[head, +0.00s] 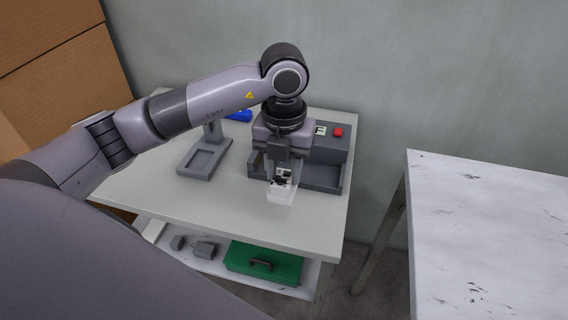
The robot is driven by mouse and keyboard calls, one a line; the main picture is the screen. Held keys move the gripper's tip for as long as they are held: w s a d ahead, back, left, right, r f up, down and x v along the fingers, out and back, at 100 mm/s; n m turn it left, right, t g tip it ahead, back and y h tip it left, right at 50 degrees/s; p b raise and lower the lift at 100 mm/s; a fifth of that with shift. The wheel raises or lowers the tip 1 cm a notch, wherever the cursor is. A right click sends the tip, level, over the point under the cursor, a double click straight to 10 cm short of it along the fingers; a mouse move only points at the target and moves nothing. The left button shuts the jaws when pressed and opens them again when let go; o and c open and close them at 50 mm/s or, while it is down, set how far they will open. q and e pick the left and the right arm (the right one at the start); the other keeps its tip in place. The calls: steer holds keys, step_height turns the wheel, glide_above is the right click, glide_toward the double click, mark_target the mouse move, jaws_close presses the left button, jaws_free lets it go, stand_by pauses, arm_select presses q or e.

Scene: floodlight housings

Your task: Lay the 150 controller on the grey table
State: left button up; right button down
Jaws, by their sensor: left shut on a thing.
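My left gripper (281,178) reaches down over the front of the dark grey fixture and is shut on a small white-and-black piece (281,186), which I take to be the 150 controller. Its label is too small to read. The piece is at the front edge of the fixture's open tray; I cannot tell if it touches anything below. A pale grey table (225,214) stands under the fixture. A second table (487,230), with a scuffed whitish top, stands at the right; its visible top is bare. My right gripper is not in view.
The dark grey fixture (325,178) has a red button (338,132). A grey stand (197,162) and a blue item (239,115) are left of it. A green toolbox (264,262) and small grey blocks (204,249) sit on the lower shelf. Cardboard boxes (62,73) are at far left. A gap separates the tables.

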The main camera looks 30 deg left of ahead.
mark_target(284, 185)
arm_select(q)
step_height(284, 185, down, 5)
steer(key=b, duration=0.3)
steer(key=shift+r, duration=0.15)
steer(key=shift+f+b, duration=0.35)
steer(key=shift+f, duration=0.25)
steer(key=shift+f+b, duration=1.4)
steer(key=shift+f, duration=0.1)
stand_by(0.5)
steer(key=o, duration=1.2)
steer(key=shift+o, duration=0.2)
